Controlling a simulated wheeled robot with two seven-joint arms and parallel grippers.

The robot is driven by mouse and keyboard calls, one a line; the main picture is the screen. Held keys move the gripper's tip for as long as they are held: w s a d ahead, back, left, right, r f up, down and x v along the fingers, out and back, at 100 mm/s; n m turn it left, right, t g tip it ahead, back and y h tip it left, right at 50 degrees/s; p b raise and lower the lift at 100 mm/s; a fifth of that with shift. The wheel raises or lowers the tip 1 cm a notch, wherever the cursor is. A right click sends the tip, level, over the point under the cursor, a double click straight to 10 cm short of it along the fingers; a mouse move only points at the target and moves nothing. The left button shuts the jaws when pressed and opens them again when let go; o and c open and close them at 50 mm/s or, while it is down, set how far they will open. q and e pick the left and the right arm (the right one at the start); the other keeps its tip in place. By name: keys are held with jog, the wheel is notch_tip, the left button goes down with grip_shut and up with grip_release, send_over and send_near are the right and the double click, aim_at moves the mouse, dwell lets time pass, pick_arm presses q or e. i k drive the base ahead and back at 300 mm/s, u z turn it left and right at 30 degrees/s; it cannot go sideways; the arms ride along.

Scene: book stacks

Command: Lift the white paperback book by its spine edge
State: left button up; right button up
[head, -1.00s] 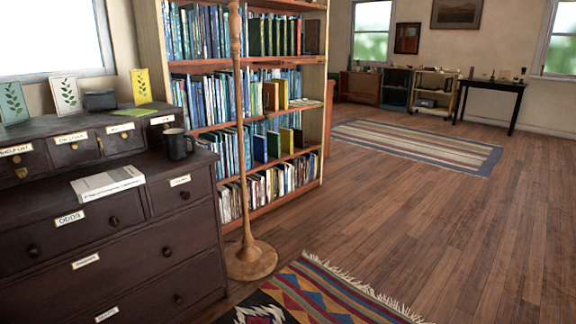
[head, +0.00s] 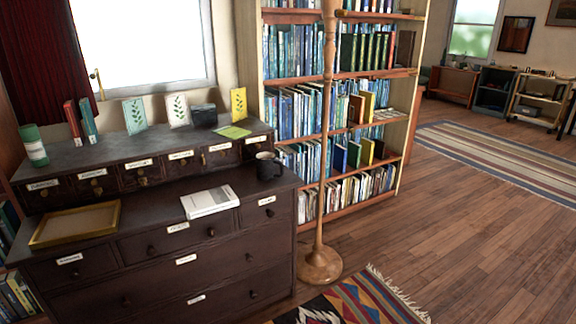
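The white paperback book (head: 210,201) lies flat on the lower top of the dark dresser (head: 158,216), near its front edge. Its thick side faces the front. It lies between a gold-framed tray and a dark mug, touching neither. Neither of my grippers shows in the head view.
The gold-framed tray (head: 76,224) lies left of the book and the dark mug (head: 268,166) stands to its right. Upright cards (head: 180,111) stand on the raised back shelf. A wooden lamp pole (head: 326,150) stands right of the dresser, before the bookcase (head: 407,100). Open floor (head: 470,240) lies at right.

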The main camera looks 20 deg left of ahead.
aim_at(204, 203)
jog(key=u, duration=0.25)
jog(key=k, duration=0.35)
jog(key=z, duration=1)
jog(key=i, duration=1.1)
jog(key=u, duration=0.95)
jog(key=i, duration=0.75)
jog(key=u, duration=0.9)
jog(key=i, duration=0.55)
